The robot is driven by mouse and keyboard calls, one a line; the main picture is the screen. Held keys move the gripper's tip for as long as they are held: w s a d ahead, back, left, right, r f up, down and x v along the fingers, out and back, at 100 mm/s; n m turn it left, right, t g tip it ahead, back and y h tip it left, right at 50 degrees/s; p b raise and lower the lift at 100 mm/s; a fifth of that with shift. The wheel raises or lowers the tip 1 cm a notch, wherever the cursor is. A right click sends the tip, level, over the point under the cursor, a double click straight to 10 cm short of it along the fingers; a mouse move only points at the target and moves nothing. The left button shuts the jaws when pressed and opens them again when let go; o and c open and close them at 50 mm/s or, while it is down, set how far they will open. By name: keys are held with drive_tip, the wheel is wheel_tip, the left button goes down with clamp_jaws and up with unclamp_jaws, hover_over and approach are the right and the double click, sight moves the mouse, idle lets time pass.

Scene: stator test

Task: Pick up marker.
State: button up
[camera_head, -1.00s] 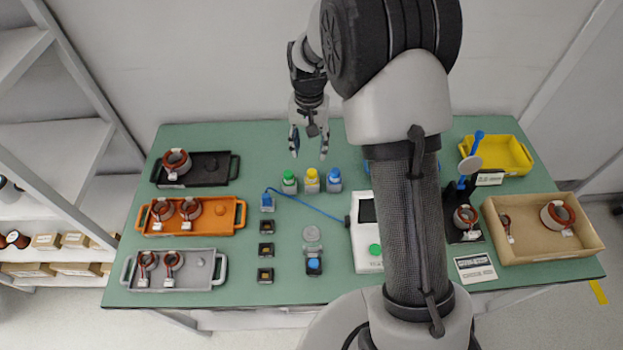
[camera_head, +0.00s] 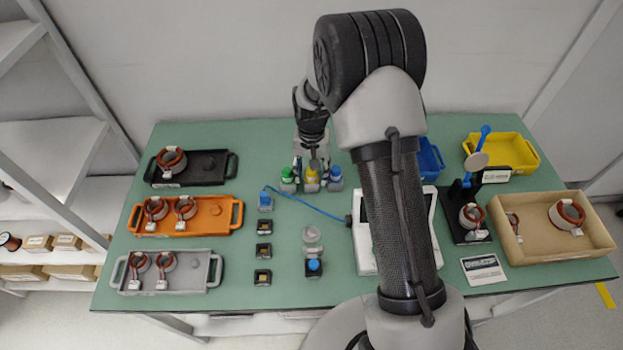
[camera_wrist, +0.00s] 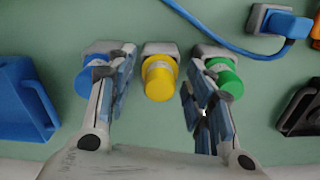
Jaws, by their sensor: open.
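Three short capped markers stand in a row near the back of the green table. They are the green-capped marker (camera_head: 288,178), the yellow-capped marker (camera_head: 311,180) and the blue-capped marker (camera_head: 336,176). My gripper (camera_head: 312,166) is open and low at this row. In the wrist view the yellow cap (camera_wrist: 159,78) lies between the open fingers of my gripper (camera_wrist: 162,62). The left finger partly covers the blue cap (camera_wrist: 90,76), and the right finger partly covers the green cap (camera_wrist: 226,78). I cannot tell whether the fingers touch the markers.
A black tray (camera_head: 222,176), an orange tray (camera_head: 205,228) and a grey tray (camera_head: 200,287) hold stators at the left. A blue cable (camera_head: 310,206) runs in front of the markers to a white device (camera_head: 364,262). A blue bin (camera_head: 428,158) stands behind my arm.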

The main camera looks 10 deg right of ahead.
drive_tip(key=shift+r, duration=0.1)
drive_tip(key=shift+c, duration=0.2)
drive_tip(key=c, duration=1.1)
drive_tip(key=shift+r, duration=0.15)
